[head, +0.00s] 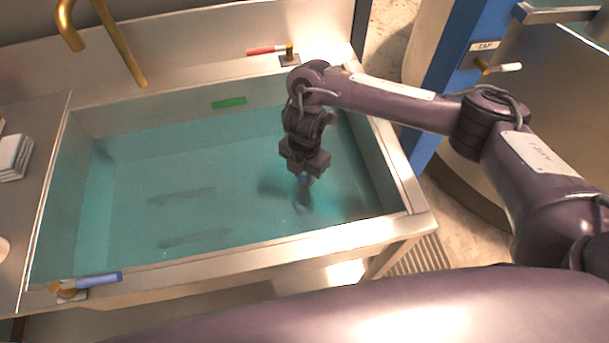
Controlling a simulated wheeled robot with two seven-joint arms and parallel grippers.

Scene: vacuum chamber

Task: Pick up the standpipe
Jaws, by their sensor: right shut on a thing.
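My right gripper (304,176) points down into the water at the right part of the basin (245,258). It is shut on a small bluish thing (304,181) at the waterline, which seems to be the top of the standpipe. Below it a dark, blurred shape shows through the water; its lower end and whether it touches the basin floor cannot be told. The fingertips are mostly hidden by the gripper body. My left gripper is not in view.
Teal water (150,165) fills the basin, with two dark elongated shapes blurred below the surface. A brass faucet (120,45) stands behind. A red-handled valve (268,50) is on the back rim, a blue-handled valve (98,281) at front left. White folded cloths (13,157) lie left.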

